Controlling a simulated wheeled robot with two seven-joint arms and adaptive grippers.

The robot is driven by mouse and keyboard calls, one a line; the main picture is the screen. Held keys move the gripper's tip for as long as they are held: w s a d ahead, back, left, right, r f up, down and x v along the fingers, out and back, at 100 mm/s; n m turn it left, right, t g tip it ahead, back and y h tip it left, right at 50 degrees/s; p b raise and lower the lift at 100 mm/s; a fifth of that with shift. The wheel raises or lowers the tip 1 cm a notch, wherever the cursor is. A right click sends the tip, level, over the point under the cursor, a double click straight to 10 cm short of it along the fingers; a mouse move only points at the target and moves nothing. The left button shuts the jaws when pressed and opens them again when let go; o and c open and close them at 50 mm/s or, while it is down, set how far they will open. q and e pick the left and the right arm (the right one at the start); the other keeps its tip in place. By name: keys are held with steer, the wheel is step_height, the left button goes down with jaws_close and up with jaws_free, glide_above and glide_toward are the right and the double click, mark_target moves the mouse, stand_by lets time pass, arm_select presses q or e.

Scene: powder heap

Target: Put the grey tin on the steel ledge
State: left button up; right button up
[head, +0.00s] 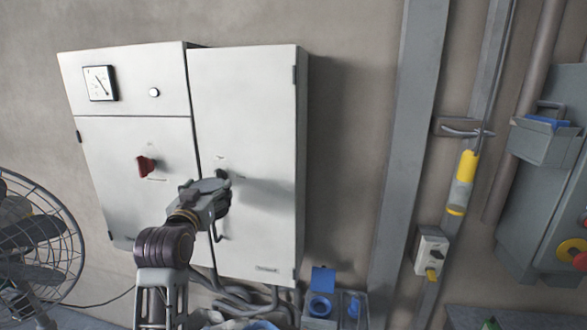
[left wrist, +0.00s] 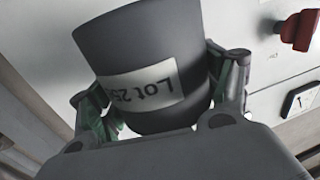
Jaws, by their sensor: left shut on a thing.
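My left gripper (head: 216,197) is in front of the white cabinet in the head view, its arm rising from the bottom. In the left wrist view, the left gripper (left wrist: 162,92) is shut on the grey tin (left wrist: 145,40), with a finger on each side. The tin is dark grey with a white label that reads upside down in the picture. In the head view the tin is mostly hidden by the gripper, and I cannot make it out clearly. I cannot pick out the steel ledge with certainty. My right gripper is not in view.
The white cabinet (head: 250,120) has a red knob (head: 146,166) and a dial (head: 100,83). A caged fan (head: 38,240) stands at the left. Blue sockets (head: 320,305) and hoses are low down. A steel post (head: 408,150) and grey boxes (head: 545,140) are at the right.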

arm_select(q)
steer(key=s+f, duration=0.4)
steer(key=f, duration=0.9)
steer(key=s+f, duration=0.5)
steer(key=f, duration=0.8)
steer(key=s+f, duration=0.5)
steer(key=f, duration=0.8)
steer(key=shift+s+b, duration=0.25)
steer(key=shift+b, duration=0.2)
